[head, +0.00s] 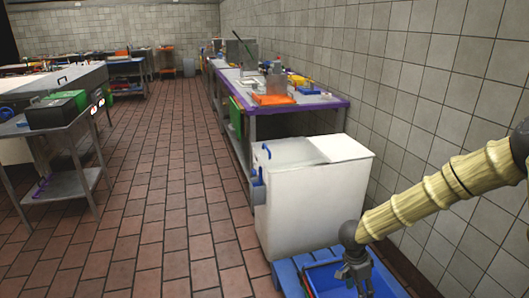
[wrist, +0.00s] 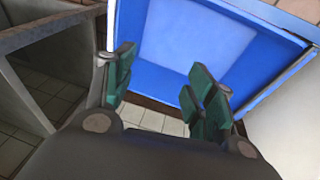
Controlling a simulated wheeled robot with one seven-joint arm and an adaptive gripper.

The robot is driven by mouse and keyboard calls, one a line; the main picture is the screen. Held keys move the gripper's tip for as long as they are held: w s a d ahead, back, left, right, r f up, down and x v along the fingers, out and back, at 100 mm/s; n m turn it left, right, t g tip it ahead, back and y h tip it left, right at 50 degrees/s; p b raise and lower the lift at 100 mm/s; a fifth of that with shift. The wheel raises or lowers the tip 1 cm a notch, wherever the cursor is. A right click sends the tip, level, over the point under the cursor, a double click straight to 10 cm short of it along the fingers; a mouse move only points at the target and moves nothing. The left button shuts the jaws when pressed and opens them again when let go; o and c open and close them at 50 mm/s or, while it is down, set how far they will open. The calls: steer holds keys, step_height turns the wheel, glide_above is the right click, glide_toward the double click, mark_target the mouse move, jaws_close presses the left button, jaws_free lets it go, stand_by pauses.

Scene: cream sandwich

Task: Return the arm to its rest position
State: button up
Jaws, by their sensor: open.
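My arm reaches in from the right side of the head view, wrapped in a cream ribbed cover, and slopes down to the left. My gripper (head: 359,277) hangs at its end, over a blue bin (head: 318,281) at the bottom of the view. In the wrist view my gripper (wrist: 160,88) shows two green-padded fingers standing well apart with nothing between them. A blue container (wrist: 275,45) with a pale inside lies beyond the fingertips. I cannot tell from these views how far the fingertips are from it.
A white chest (head: 310,200) stands just behind the bin, close to the tiled wall on the right. A purple-edged table (head: 320,104) with an orange tray (head: 273,99) is farther back. A metal table (head: 55,128) with a green box stands left. The brick-tiled floor between is clear.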

steer(key=s+a+f+n+t+h, duration=0.1)
steer(key=s+a+f+n+t, duration=0.15)
steer(key=s+f+n, duration=0.8)
steer(key=s+a+f+n+g+y, duration=0.1)
steer(key=s+a+f+n+y, duration=0.15)
steer(key=s, duration=0.95)
steer(key=s+a+f+n+y, duration=0.1)
steer(key=s+a+n, duration=0.15)
steer(key=s, duration=1.05)
step_height(320, 180, down, 10)
steer(key=b, duration=1)
step_height(320, 180, up, 20)
steer(key=p, duration=2)
steer(key=shift+a+m, duration=0.2)
steer(key=shift+m, duration=0.25)
steer(key=shift+f, duration=0.1)
